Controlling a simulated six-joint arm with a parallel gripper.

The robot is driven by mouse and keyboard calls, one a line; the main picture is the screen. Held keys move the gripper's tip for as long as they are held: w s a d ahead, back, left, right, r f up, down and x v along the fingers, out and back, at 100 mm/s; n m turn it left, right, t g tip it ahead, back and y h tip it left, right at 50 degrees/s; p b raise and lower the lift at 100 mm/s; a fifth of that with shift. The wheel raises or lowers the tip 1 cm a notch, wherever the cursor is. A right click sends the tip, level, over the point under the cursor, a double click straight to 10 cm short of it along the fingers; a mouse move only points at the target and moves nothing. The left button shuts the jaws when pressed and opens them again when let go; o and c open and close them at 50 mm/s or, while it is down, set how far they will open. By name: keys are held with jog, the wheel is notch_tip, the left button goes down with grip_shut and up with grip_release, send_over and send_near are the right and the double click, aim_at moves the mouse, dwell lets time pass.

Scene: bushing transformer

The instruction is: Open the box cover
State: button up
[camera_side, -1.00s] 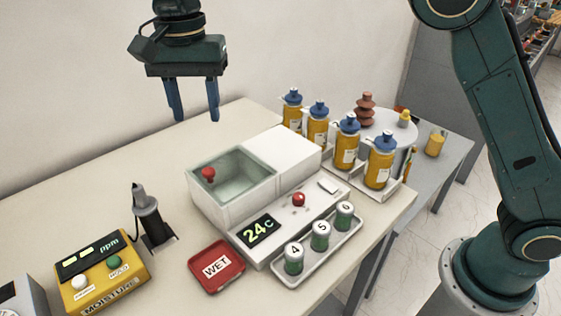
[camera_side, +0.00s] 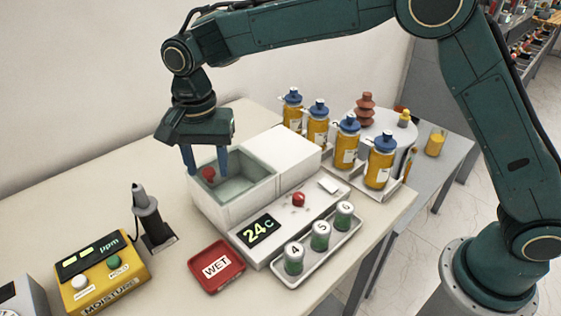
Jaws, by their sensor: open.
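The white box (camera_side: 232,207) stands on the table, with a clear, glass-like cover (camera_side: 240,190) over its left part. A red knob (camera_side: 209,174) sits at the cover's left end. My gripper (camera_side: 207,173) points down at the knob, its two blue fingers apart. In this view one finger is left of the knob and the other right of it. The gripper is open, and I cannot tell if either finger touches the knob. The fingers and gripper body hide the cover's back left corner.
A white block top (camera_side: 283,150) adjoins the cover on the right. In front are a 24C display (camera_side: 259,230), a red WET tray (camera_side: 216,266) and a rack of numbered vials (camera_side: 320,237). Yellow bottles (camera_side: 347,145) stand right. A yellow moisture meter (camera_side: 103,272) and black probe (camera_side: 149,218) stand left.

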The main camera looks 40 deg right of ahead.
jog(key=shift+f, duration=0.15)
jog(key=shift+c, duration=0.5)
grip_shut()
send_near(259, 157)
jog(key=f, duration=0.5)
jog(key=shift+w+d+f, duration=0.2)
jog(key=shift+w+d, duration=0.15)
jog(key=shift+w, duration=0.05)
jog(key=shift+o, duration=0.5)
grip_release()
